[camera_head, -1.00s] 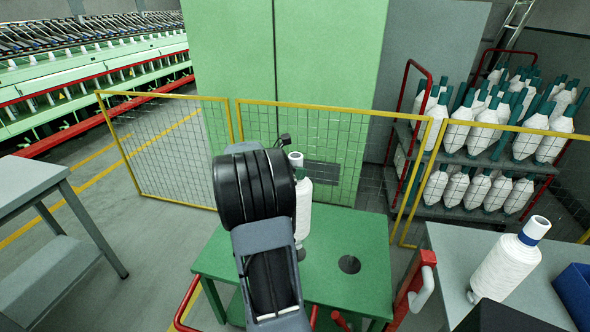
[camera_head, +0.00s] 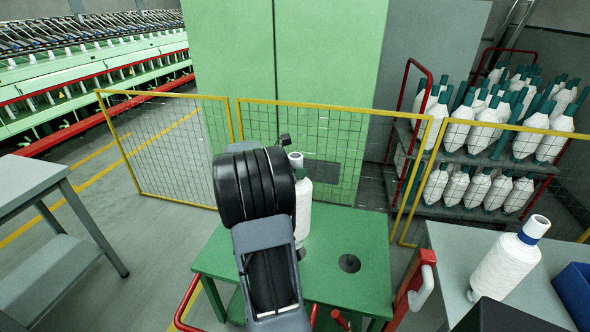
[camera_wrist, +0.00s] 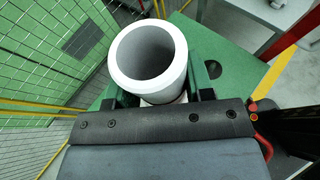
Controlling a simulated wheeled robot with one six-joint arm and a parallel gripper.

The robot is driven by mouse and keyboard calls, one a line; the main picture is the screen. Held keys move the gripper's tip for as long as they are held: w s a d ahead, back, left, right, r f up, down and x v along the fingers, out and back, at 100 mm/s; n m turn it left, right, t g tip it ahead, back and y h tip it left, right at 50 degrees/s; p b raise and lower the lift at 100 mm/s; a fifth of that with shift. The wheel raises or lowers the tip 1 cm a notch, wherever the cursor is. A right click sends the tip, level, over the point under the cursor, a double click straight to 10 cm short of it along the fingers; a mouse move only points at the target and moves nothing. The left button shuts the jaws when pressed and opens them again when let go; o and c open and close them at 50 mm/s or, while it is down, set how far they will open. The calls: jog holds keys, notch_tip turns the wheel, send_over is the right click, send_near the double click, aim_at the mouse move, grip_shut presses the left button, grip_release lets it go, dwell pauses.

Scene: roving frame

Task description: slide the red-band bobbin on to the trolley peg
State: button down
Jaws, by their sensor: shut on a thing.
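My gripper (camera_head: 298,174) is shut on a white bobbin (camera_head: 303,212), gripping it near its top. In the wrist view the bobbin's pale open tube end (camera_wrist: 179,66) stands between the fingers of my gripper (camera_wrist: 158,88). The bobbin looks upright, over the green trolley top (camera_head: 330,290). No red band shows; the fingers cover that part. A small dark piece shows at the bobbin's foot, and I cannot tell whether it is a peg base or whether the bobbin is around a peg. My arm hides part of the bobbin and trolley.
A dark round spot (camera_head: 349,263) marks the trolley top to the right. A blue-band bobbin (camera_head: 505,262) stands on a grey table (camera_head: 450,241) beside a blue bin (camera_head: 574,290). A yellow-framed mesh fence (camera_head: 335,150) runs behind the trolley. A bobbin rack (camera_head: 490,160) stands beyond it.

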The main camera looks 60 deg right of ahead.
jog(key=shift+f+b, duration=0.75)
jog(key=shift+f, duration=0.65)
dwell(0.5)
jog(key=shift+f, duration=0.55)
jog(key=shift+f+b, duration=0.85)
jog(key=shift+f, duration=0.3)
dwell(0.8)
grip_release()
jog(key=shift+f, duration=0.1)
dwell(0.6)
dwell(0.3)
jog(key=v, duration=1.3)
jog(key=shift+w+a+r, duration=0.2)
jog(key=shift+a, duration=0.1)
